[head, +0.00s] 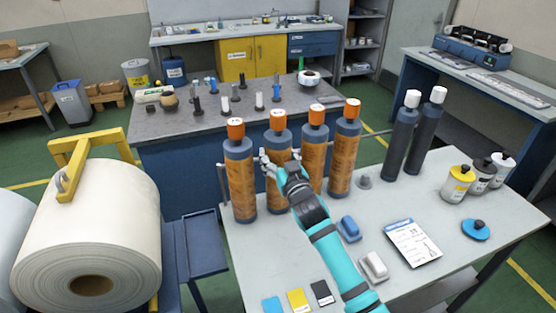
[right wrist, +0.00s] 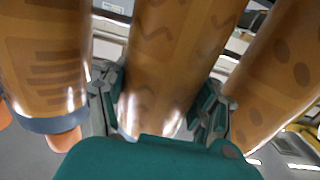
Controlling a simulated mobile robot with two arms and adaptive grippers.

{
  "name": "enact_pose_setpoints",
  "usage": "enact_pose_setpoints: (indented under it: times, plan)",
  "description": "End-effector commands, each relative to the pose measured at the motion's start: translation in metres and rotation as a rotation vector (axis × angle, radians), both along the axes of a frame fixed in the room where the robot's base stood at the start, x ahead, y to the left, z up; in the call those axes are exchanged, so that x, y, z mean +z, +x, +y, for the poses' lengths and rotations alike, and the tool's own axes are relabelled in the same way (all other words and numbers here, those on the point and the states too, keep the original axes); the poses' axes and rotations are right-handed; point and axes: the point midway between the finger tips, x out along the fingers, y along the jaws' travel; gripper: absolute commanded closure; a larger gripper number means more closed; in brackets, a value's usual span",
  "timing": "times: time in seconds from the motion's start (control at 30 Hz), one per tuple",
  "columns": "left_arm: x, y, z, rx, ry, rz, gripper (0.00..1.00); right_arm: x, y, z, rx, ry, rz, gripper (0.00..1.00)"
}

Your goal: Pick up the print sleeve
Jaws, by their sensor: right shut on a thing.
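Several upright print sleeves with orange bodies, dark blue ends and orange caps stand in a row on the grey table (head: 390,198). My right gripper (head: 279,158) is at the second print sleeve from the left (head: 278,137), around its middle. In the right wrist view, the fingers of the right gripper (right wrist: 162,102) are on both sides of this print sleeve (right wrist: 170,55), shut on it. It looks upright and in line with its neighbours; I cannot tell whether its base touches the table. My left gripper is not in view.
Neighbouring sleeves stand close on the left (head: 239,170) and right (head: 314,150). Two dark sleeves (head: 403,135) stand farther right. A large white roll (head: 90,235) is at left.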

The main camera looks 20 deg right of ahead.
Motion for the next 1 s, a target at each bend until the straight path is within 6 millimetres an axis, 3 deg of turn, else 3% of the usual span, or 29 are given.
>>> enact_pose_setpoints:
  times: [0.27,0.7,1.0]
  plan:
    - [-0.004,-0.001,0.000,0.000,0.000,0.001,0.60,0.042,0.001,0.000,0.001,-0.001,-0.011,0.81]
    - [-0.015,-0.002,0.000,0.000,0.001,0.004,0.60,0.144,0.000,0.000,0.001,0.000,-0.010,0.81]
    - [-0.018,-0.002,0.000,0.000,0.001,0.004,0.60,0.175,0.000,0.000,0.001,0.000,-0.006,0.81]
